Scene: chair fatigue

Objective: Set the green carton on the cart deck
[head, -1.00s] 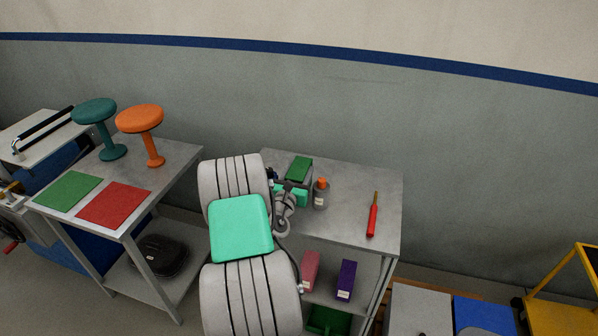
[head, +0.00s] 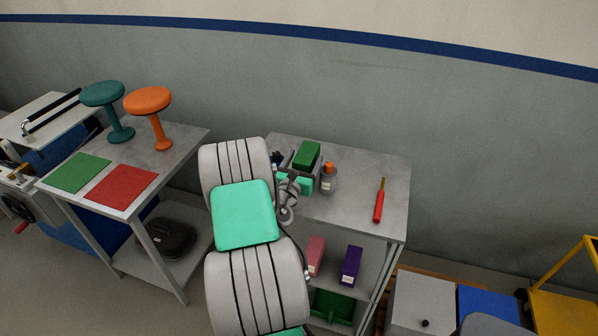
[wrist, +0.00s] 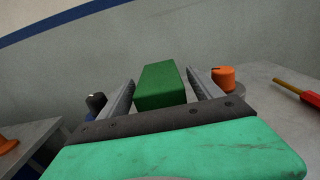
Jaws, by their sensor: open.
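The green carton (head: 307,154) stands on the grey workbench top (head: 358,170), toward its back left. In the wrist view the carton (wrist: 160,86) shows between the two fingers of my gripper (wrist: 159,93), which are spread apart on either side. A gap shows beside the carton, so the fingers do not look closed on it. In the head view my gripper (head: 300,168) is at the carton, partly hidden by my arm. A yellow cart (head: 562,305) is at the right edge, with only part of its deck and frame in view.
A red screwdriver (head: 379,203) lies farther right. Pink (head: 316,256) and purple (head: 350,265) boxes sit on the lower shelf. A grey cabinet (head: 418,300) stands between bench and cart.

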